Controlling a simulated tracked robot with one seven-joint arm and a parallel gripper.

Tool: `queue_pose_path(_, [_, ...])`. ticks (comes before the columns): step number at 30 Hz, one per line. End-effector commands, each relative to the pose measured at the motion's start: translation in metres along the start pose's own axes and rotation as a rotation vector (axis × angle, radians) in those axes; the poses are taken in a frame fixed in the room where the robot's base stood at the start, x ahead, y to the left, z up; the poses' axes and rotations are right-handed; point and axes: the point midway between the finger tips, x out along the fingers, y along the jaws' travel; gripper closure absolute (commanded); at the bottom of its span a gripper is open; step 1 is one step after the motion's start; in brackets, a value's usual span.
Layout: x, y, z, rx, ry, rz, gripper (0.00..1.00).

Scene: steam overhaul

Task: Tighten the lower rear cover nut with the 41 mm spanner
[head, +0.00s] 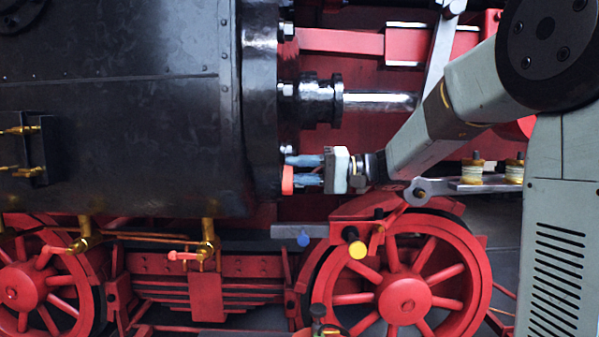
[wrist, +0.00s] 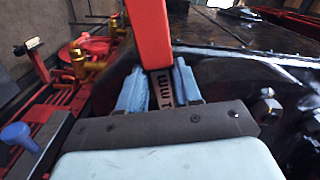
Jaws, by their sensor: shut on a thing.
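My gripper (head: 308,171) has blue fingertips and is shut on the spanner, beside the lower right edge of the black cylinder. The spanner's red part (head: 287,181) shows just left of the fingertips in the head view. In the wrist view the spanner (wrist: 151,30) runs up from between the fingers (wrist: 160,90); its dark lettered section, partly reading "MM", lies between them. Its jaw end cannot be made out. A bright nut (head: 287,150) sits on the cover flange (head: 262,110) just above the fingertips. Whether the spanner is on a nut cannot be told.
More nuts (head: 287,89) sit higher on the flange, near the piston rod (head: 380,101). A grey bar with a blue knob (head: 303,239) and a yellow-ended black knob (head: 357,249) lies below my gripper. Red wheels (head: 406,298) and brass cocks (head: 208,240) are lower down.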

Motion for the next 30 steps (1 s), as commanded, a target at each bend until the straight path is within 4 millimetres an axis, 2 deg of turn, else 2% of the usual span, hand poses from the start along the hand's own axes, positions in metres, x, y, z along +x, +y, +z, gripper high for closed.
queue_pose_path(12, [0.000, -0.014, -0.001, 0.124, 0.001, -0.001, 1.00])
queue_pose_path(23, [0.000, -0.016, -0.002, 0.145, 0.001, -0.001, 1.00])
queue_pose_path(30, [0.000, -0.027, -0.004, 0.246, 0.001, -0.001, 1.00])
